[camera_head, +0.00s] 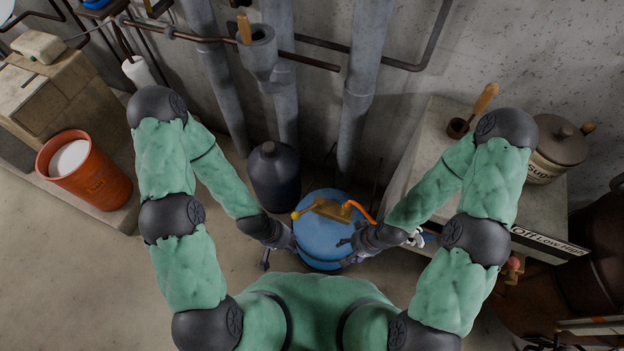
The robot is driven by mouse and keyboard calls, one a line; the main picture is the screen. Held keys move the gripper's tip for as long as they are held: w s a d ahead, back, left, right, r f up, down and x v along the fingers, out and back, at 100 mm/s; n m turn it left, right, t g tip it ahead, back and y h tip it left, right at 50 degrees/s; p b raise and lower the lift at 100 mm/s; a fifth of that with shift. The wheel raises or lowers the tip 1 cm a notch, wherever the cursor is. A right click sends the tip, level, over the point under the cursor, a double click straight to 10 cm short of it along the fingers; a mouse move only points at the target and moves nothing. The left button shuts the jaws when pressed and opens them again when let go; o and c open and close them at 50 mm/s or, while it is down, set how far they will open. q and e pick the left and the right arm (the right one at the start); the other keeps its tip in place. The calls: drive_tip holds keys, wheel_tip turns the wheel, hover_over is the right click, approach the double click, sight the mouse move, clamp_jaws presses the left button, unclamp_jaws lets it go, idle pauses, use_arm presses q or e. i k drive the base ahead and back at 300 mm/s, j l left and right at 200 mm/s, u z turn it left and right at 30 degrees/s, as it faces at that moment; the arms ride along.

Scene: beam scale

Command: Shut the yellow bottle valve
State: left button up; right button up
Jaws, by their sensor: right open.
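A blue round-topped bottle (322,242) stands on the floor between my two arms. On its top is a brass-coloured fitting (328,208), with a small yellow knob (295,215) at its left end. A bent orange piece (358,210) rises from the fitting's right side. My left gripper (290,243) is at the left side of the blue bottle, just below the yellow knob; its fingers are too small and dark to read. My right gripper (346,243) is open at the bottle's right side, below the orange piece. I cannot tell whether either gripper touches the bottle.
A dark bottle (274,180) stands behind and left, near grey wall pipes (357,110). A stone ledge with an orange bucket (95,180) is at the left. A counter with a lidded pot (556,150) is at the right. Floor is clear at lower left.

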sight(320, 201)
drive_tip(key=j+z, duration=0.3)
drive_tip(key=j, duration=0.35)
drive_tip(key=k+j+z, duration=0.15)
drive_tip(key=j+z, duration=0.15)
drive_tip(key=j, duration=0.35)
